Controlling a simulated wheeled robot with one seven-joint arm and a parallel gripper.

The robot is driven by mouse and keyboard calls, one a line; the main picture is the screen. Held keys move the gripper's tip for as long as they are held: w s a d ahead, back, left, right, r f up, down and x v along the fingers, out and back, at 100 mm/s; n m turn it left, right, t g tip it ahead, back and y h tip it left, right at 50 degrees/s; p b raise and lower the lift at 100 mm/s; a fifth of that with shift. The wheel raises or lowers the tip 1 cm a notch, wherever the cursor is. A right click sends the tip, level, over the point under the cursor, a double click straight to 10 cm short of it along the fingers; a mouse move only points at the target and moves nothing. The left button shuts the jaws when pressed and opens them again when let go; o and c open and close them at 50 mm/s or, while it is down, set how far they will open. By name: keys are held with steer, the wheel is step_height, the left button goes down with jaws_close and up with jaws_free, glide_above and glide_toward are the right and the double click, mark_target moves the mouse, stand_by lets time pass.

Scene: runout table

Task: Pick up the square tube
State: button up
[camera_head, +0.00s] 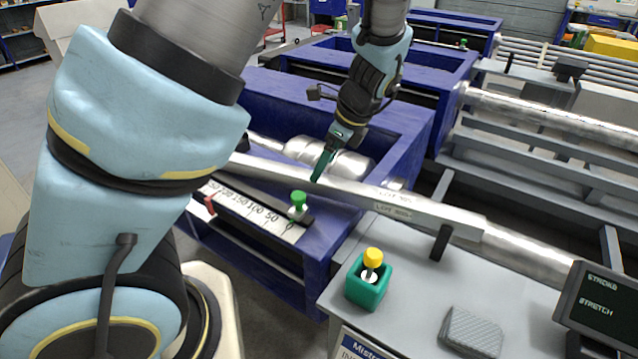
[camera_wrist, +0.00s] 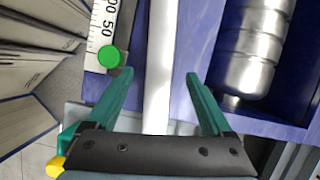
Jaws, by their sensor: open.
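The square tube (camera_head: 365,197) is a long, pale bar with dark lettering on its side. It lies slantwise across the blue frame and the grey bench in the head view. My gripper (camera_head: 320,172) is open above its middle stretch, with the green fingers pointing down. In the wrist view the tube (camera_wrist: 159,60) runs lengthwise between the two spread fingers (camera_wrist: 160,78), with a gap on each side. No grip on it shows. The tube's lower part there is hidden by the gripper body, and its far left part in the head view is hidden by my arm.
A shiny metal cylinder (camera_head: 345,165) lies behind the tube in the blue frame (camera_head: 410,150). A scale with a green knob (camera_head: 298,200) is in front. A green box with a yellow knob (camera_head: 368,285), a grey pad (camera_head: 472,330) and a display (camera_head: 600,305) stand on the bench.

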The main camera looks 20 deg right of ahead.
mark_target(319, 185)
steer(key=shift+s+p+x, duration=0.2)
steer(key=shift+p+x, duration=0.25)
steer(key=shift+x, duration=0.85)
steer(key=shift+s+p+x, duration=0.15)
steer(key=shift+p+x, duration=0.25)
steer(key=shift+x, duration=0.9)
steer(key=shift+d+f, duration=0.1)
steer(key=shift+c, duration=0.2)
jaws_close()
